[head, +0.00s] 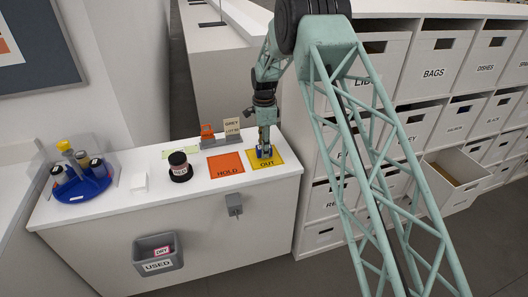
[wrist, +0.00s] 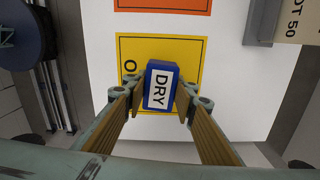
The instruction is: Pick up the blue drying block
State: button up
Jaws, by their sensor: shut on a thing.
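The blue drying block (wrist: 163,67) has a white label reading "DRY". My gripper (wrist: 160,100) is shut on it, one finger on each side. The block is over the yellow OUT mat (wrist: 187,48); I cannot tell if it touches the mat. In the head view my gripper (head: 264,143) points down over the yellow mat (head: 272,166) at the right end of the white counter, and the blue block (head: 264,151) shows small between the fingers.
The orange HOLD mat (head: 226,169) lies left of the yellow one. A labelled dark jar (head: 180,170), a blue round rack (head: 82,186) with jars, and a grey holder (head: 221,141) with cards stand on the counter. A grey USED bin (head: 157,255) hangs on the front.

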notch_tip(320, 180, up, 2)
jog(key=shift+r, duration=0.1)
jog(key=shift+s+r, duration=0.15)
jog(key=shift+s, duration=0.3)
jog(key=s+r, duration=0.1)
jog(key=s, duration=1.4)
jog(key=shift+r, duration=0.2)
